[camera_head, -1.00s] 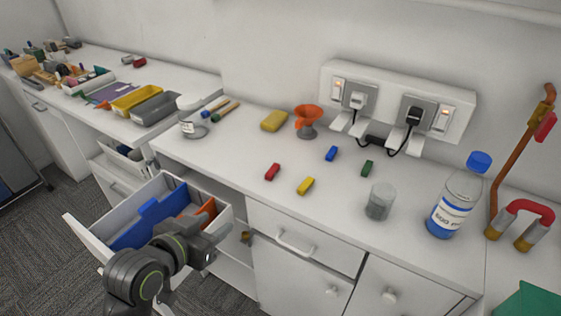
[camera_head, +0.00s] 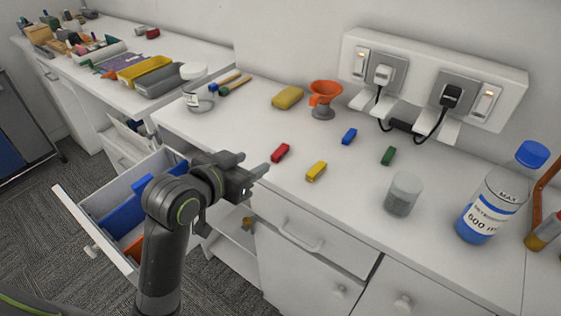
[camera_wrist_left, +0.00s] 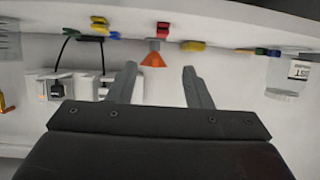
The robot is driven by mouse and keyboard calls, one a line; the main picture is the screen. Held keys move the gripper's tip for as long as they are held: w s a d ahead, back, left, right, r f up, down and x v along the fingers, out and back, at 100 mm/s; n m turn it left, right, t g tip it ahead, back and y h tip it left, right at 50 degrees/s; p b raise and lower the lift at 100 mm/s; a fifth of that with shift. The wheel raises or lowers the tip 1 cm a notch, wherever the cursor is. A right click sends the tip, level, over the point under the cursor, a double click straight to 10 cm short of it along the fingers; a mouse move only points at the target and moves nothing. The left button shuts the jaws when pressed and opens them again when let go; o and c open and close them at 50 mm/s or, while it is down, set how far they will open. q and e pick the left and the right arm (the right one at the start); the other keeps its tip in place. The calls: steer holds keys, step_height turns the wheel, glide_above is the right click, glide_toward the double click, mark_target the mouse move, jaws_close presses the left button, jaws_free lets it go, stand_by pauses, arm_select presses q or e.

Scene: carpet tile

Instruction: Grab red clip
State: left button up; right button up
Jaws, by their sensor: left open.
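The red clip (camera_head: 280,153) lies on the white counter near its front edge, left of the yellow clip. It also shows at the top middle of the left wrist view (camera_wrist_left: 162,30), which looks upside down. My left gripper (camera_head: 255,165) is open and empty at the counter's front edge, just left of the red clip and apart from it. In the left wrist view its two fingers (camera_wrist_left: 159,68) are spread, with the clip beyond the gap between them. My right gripper is not in view.
A yellow clip (camera_head: 316,171), blue clip (camera_head: 349,136) and green clip (camera_head: 388,156) lie nearby. An orange funnel (camera_head: 324,93), yellow sponge (camera_head: 287,97), grey cup (camera_head: 403,194) and bottle (camera_head: 492,198) stand around. An open drawer (camera_head: 88,224) is below my left arm.

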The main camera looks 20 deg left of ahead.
arm_select(q)
glide_toward(278, 152)
steer(key=x, duration=0.3)
steer(key=shift+w+d+r, duration=0.25)
steer(key=shift+w+d, duration=0.05)
steer(key=shift+w, duration=0.1)
steer(key=shift+f+x, duration=0.2)
steer(key=shift+x, duration=1.1)
steer(key=shift+f+x, duration=0.2)
steer(key=shift+x, duration=1.05)
steer(key=shift+s+a, duration=0.1)
steer(key=shift+a, duration=0.05)
jaws_close()
